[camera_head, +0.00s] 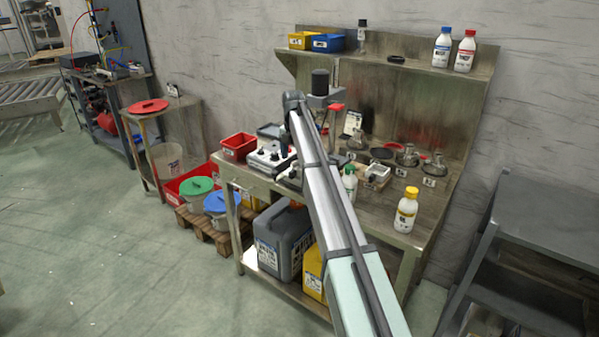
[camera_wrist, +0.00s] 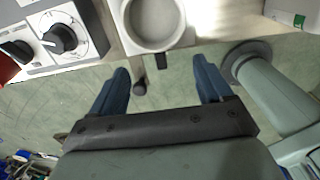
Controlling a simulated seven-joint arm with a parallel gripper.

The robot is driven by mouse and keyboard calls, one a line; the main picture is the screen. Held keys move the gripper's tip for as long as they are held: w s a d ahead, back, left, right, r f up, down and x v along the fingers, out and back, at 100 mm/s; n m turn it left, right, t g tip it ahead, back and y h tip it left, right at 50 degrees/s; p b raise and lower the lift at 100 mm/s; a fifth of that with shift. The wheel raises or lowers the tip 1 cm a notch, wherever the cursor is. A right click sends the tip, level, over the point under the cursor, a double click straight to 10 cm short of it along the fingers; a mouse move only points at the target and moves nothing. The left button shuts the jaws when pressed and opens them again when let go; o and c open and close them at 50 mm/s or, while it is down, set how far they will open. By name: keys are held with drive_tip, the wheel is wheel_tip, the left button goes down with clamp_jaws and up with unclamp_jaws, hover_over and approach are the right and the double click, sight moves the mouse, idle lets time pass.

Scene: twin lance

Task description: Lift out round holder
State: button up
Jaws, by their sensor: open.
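The round holder (camera_wrist: 152,22), a pale round cup with a grey rim, shows at the top of the wrist view, seen from above. A short dark stub sits at its near edge. My gripper (camera_wrist: 162,84) is open, with its two blue fingers apart on the near side of the holder. Nothing is between the fingertips except a small dark knob seen below the holder, and I cannot tell its depth. The holder's far edge is cut off by the frame. In the head view my arm covers this area, and I cannot make out the holder there.
A white control box with black dials (camera_wrist: 62,37) stands left of the holder; it also shows on the bench in the head view (camera_head: 266,162). A red bin (camera_head: 238,147) stands at its left. A yellow-capped bottle (camera_head: 406,211) stands at the bench's right end.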

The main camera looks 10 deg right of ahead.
sight(294, 170)
drive_tip(key=shift+f, duration=2.9)
clamp_jaws()
